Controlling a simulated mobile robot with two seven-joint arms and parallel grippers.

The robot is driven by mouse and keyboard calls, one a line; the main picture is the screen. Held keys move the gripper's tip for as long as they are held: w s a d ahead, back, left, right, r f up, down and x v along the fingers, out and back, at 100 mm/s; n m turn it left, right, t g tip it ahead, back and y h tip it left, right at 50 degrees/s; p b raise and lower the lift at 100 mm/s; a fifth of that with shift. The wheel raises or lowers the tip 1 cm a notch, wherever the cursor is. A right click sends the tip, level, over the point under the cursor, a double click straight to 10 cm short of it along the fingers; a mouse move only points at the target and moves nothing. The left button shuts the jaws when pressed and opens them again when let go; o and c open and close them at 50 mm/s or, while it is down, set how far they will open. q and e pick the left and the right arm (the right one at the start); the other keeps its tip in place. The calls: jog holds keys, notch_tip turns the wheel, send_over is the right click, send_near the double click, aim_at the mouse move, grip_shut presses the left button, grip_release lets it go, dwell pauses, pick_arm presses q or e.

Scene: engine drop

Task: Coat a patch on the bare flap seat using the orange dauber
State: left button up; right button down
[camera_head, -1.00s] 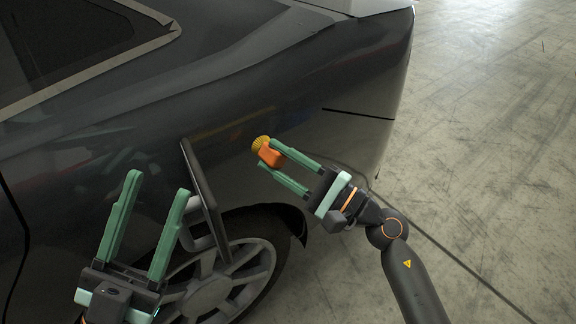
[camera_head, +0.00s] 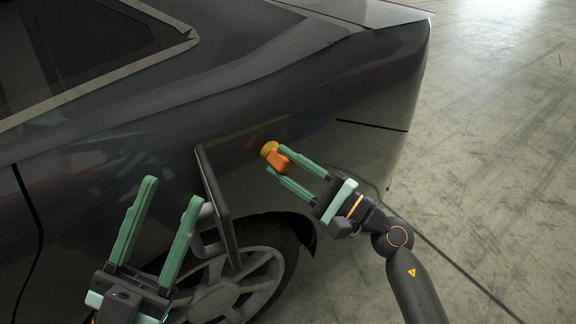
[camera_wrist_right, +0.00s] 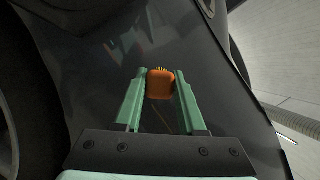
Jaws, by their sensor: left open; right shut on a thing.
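The orange dauber (camera_head: 279,161) has an orange body and a yellow bristled tip. My right gripper (camera_head: 287,168) is shut on its body, and the tip points toward the car's side. In the right wrist view the dauber (camera_wrist_right: 160,84) sits between the fingertips of my right gripper (camera_wrist_right: 160,90). My left gripper (camera_head: 170,195) is open and empty, in front of the car's side at the lower left. A dark flap (camera_head: 213,185) stands out from the car body between the grippers, seen nearly edge-on. The flap seat behind it cannot be made out clearly.
The dark car (camera_head: 330,80) fills the left and middle of the head view. Its rear wheel (camera_head: 235,290) is below the flap, close to my left gripper. Open concrete floor (camera_head: 500,150) lies to the right.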

jog(key=shift+w+a, duration=0.45)
jog(key=shift+w, duration=0.15)
jog(key=s+a, duration=0.1)
jog(key=a, duration=0.1)
jog(key=s+a+p, duration=0.1)
jog(key=s+a, duration=0.2)
jog(key=a, duration=0.1)
jog(key=shift+s+p, duration=0.15)
jog(key=shift+p, duration=0.2)
dwell(0.5)
